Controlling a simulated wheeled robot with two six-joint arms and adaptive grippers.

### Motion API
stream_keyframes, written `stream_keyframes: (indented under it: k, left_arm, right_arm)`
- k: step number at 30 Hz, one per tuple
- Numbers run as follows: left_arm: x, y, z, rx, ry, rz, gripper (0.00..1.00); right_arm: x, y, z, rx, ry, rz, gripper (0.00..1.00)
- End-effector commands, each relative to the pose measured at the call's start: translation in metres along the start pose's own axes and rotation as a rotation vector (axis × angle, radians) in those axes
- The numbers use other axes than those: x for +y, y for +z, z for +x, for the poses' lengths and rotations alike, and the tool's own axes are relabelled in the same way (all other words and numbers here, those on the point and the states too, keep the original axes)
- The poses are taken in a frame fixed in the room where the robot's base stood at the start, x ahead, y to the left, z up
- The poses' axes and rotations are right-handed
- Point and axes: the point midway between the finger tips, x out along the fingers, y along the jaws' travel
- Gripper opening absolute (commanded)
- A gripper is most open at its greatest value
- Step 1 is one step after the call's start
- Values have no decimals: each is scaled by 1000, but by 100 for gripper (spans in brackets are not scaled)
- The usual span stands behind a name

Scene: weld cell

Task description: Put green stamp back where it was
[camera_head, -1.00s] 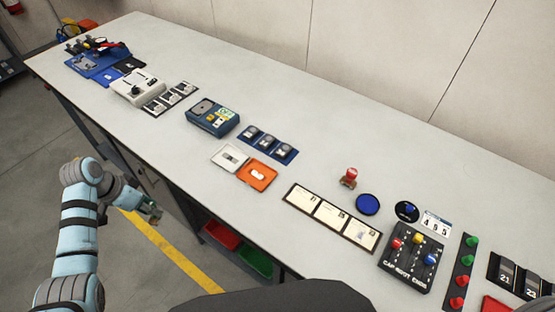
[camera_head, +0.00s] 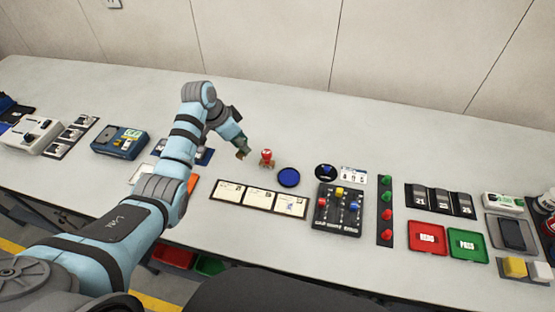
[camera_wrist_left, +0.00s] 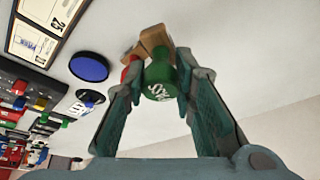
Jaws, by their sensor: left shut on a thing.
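My left gripper (camera_head: 241,152) is over the table, just left of the red stamp (camera_head: 267,157). In the left wrist view, its fingers (camera_wrist_left: 158,92) are shut on the green stamp (camera_wrist_left: 160,80). The stamp has a green handle with white marking on its end and a tan wooden block beyond it. The red stamp shows partly behind it in the wrist view (camera_wrist_left: 130,71). A round blue ink pad (camera_head: 289,177) lies to the right of the red stamp. I cannot tell whether the green stamp touches the table. My right gripper is out of view.
A strip of three cream cards (camera_head: 260,199) lies in front of the stamps. The table behind the stamps is clear up to the wall.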

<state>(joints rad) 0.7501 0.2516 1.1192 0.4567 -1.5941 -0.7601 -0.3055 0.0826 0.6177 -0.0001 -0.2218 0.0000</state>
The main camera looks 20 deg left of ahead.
Motion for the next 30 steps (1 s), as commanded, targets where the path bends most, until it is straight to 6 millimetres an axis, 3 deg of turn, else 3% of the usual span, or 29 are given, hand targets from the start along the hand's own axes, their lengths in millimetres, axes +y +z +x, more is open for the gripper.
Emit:
stream_keyframes:
  k: [6, 8, 10, 14, 21, 30]
  left_arm:
    - [-16, -50, -103, 4, -78, -226, 6]
    - [-17, -56, -123, 3, -95, -281, 6]
    - [-16, -57, -130, 0, -102, -319, 6]
    - [-14, -44, -100, -6, -102, -331, 6]
    - [-13, -11, -16, -4, -102, -327, 6]
    - [-12, 9, 35, -2, -103, -326, 6]
  right_arm:
    - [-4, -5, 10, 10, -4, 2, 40]
    - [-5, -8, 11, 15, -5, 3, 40]
    - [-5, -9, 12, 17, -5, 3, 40]
    - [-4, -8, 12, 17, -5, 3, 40]
    - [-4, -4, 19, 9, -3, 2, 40]
    - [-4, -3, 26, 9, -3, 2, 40]
